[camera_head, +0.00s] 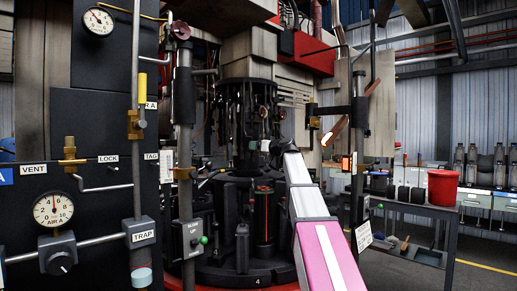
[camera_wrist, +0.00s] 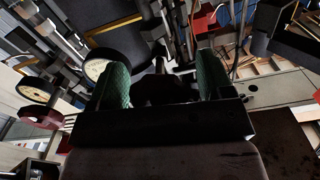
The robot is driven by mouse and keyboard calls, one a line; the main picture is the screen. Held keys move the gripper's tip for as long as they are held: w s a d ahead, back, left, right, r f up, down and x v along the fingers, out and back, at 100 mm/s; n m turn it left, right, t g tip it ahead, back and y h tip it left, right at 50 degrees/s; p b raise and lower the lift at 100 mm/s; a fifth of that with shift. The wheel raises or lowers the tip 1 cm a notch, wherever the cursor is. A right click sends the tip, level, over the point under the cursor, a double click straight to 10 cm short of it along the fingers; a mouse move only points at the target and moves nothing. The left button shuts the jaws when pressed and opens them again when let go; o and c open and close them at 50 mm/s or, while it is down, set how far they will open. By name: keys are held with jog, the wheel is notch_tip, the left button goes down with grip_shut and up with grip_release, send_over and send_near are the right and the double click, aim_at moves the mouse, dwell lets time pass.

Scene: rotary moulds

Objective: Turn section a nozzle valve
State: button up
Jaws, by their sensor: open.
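No label that I can read says nozzle, so I cannot tell which valve is the section A nozzle valve. On the left, a brass valve (camera_head: 135,125) with an upright yellow handle sits on a vertical pipe. A dark red handwheel (camera_head: 181,31) sits on top of a post; a dark red wheel (camera_wrist: 42,117) also shows in the wrist view. My gripper (camera_wrist: 161,80) is open, its green pads apart with no object held between them. In the head view my arm reaches toward the machine's middle; the fingers are too small to make out there.
The dark panel (camera_head: 88,125) at left carries a lower gauge (camera_head: 53,209), an upper gauge (camera_head: 98,21) and pipes. The rotary machine (camera_head: 225,262) fills the middle, with posts around it. A red bucket (camera_head: 442,188) stands on a cart at right. Open floor lies at far right.

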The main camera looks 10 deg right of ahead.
jog(key=shift+w+a, duration=0.15)
jog(key=c, duration=0.9)
jog(key=shift+c, duration=0.2)
jog(key=shift+n, duration=0.3)
jog(key=n, duration=0.9)
jog(key=shift+n, duration=0.4)
